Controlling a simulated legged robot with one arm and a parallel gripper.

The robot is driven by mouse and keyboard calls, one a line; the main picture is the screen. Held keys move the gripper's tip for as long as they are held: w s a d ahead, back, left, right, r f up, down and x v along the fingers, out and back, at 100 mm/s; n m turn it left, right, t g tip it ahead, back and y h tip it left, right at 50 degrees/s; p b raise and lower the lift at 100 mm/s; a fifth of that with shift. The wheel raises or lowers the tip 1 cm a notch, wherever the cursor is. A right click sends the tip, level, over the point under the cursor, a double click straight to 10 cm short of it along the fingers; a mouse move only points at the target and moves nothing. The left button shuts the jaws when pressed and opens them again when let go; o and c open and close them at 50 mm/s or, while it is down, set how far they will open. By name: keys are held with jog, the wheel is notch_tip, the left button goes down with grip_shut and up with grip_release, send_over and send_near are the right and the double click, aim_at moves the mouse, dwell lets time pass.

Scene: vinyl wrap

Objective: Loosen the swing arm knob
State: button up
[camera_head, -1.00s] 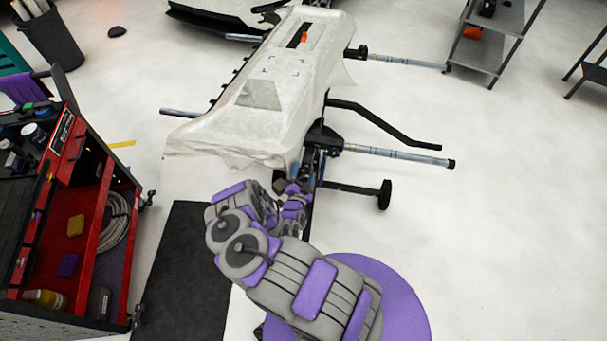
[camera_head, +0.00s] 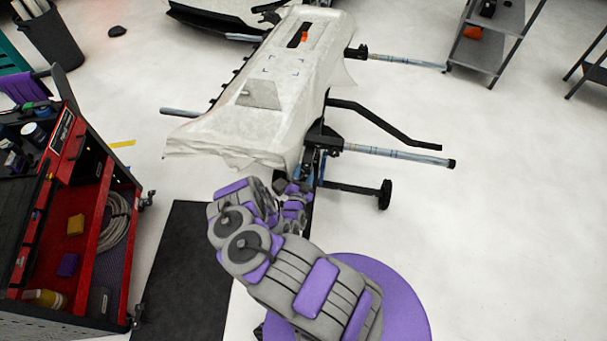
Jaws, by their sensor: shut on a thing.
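My gripper (camera_head: 292,188) is at the near end of the wrapping stand (camera_head: 312,160), just below the edge of the white-wrapped panel (camera_head: 285,95). Its fingers are small and partly hidden by my own wrist. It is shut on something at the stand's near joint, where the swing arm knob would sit. The knob itself cannot be made out behind the gripper. Black and silver swing arms (camera_head: 395,155) stick out to the right of the stand.
A red tool cart (camera_head: 92,215) with open shelves stands at the left. A black mat (camera_head: 185,275) lies on the floor beside my arm. A grey shelf rack (camera_head: 495,45) stands at the back right.

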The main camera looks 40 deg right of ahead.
jog(key=o, duration=1)
jog(key=shift+o, duration=0.2)
jog(key=b+v, duration=0.1)
jog(key=v, duration=1.6)
jog(key=shift+s+a+f, duration=0.1)
jog(key=shift+s+a, duration=0.05)
